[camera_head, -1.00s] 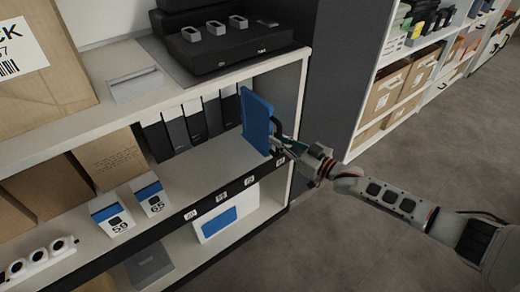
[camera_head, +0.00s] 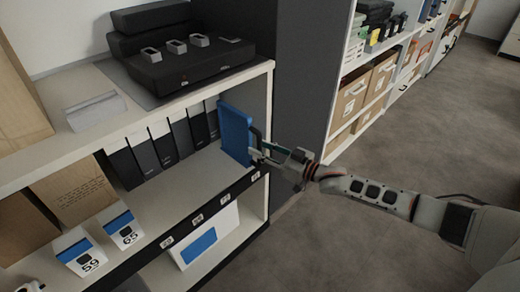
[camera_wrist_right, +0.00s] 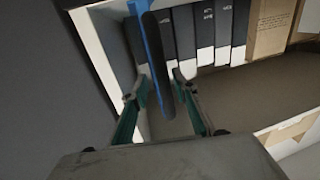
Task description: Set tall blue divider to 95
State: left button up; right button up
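The tall blue divider (camera_head: 236,135) stands upright near the right end of the middle shelf (camera_head: 190,190), close to the shelf's side wall. Its dark handle faces my right gripper. The right gripper (camera_head: 258,147) is at the front of the divider. In the right wrist view the divider (camera_wrist_right: 144,30) is seen edge-on, and its dark handle (camera_wrist_right: 164,95) lies between the two fingers (camera_wrist_right: 160,88). The fingers are apart, with a gap visible on each side of the handle. Small labels (camera_head: 226,199) run along the shelf's front edge; their numbers are too small to read.
Several dark binders (camera_head: 165,143) stand left of the divider. Two small boxes marked 59 (camera_head: 82,252) and 65 (camera_head: 123,229) stand farther left. A black device (camera_head: 185,55) sits on the shelf above. A dark panel (camera_head: 312,80) rises to the right; the floor is clear.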

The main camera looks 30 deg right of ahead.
jog(key=v, duration=1.2)
jog(key=shift+r, duration=0.15)
dwell(0.3)
